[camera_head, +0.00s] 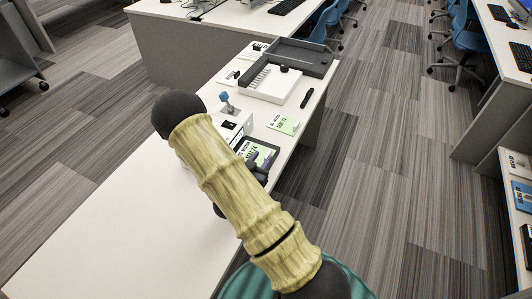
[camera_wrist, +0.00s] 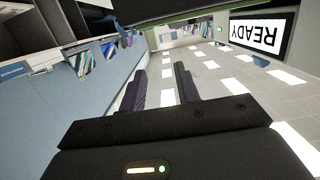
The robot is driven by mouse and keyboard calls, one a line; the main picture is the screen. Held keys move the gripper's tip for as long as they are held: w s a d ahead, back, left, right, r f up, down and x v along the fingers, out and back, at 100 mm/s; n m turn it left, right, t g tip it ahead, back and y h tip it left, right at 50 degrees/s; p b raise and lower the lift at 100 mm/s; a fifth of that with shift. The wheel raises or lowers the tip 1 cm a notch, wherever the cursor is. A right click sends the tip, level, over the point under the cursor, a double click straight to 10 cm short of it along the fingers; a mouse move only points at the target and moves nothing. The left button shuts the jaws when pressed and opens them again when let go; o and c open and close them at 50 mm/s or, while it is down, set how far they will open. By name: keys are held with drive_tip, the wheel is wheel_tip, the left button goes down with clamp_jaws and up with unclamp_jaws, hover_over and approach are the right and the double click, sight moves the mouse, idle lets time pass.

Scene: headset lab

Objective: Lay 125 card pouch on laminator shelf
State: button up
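My gripper (camera_wrist: 160,88) is open in the wrist view, with its two dark purple fingers apart and nothing visible between them. In the head view the gripper (camera_head: 257,168) is partly hidden behind my arm, over the table's right edge. A green and white card (camera_head: 267,152) with a dark border lies close by it; whether they touch cannot be told. Another green and white card (camera_head: 284,124) lies flat on the table farther back. Their numbers are too small to read. A white box-like device (camera_head: 232,129), perhaps the laminator, stands just left of the bordered card, partly hidden by my arm.
A grey tray (camera_head: 311,59) and a white slotted holder (camera_head: 270,84) are at the table's far end. A black pen-like object (camera_head: 307,98) lies near the right edge. A small blue-topped item (camera_head: 225,99) stands at left. The near white tabletop (camera_head: 110,220) is clear.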

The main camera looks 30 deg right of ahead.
drive_tip(key=v, duration=0.6)
drive_tip(key=shift+r, duration=0.2)
drive_tip(key=shift+a, duration=0.1)
idle(0.3)
drive_tip(key=w+a+r+n+g+y+p, duration=0.25)
drive_tip(key=a+r+y+p, duration=0.25)
drive_tip(key=a+r+y, duration=0.35)
drive_tip(key=s+d+r+n+g+y+p, duration=0.2)
drive_tip(key=s+r+n+g+y+p, duration=0.2)
drive_tip(key=s+r+n, duration=0.4)
drive_tip(key=s+r+g, duration=0.1)
drive_tip(key=s+r, duration=0.4)
drive_tip(key=s, duration=0.1)
drive_tip(key=shift+d, duration=0.25)
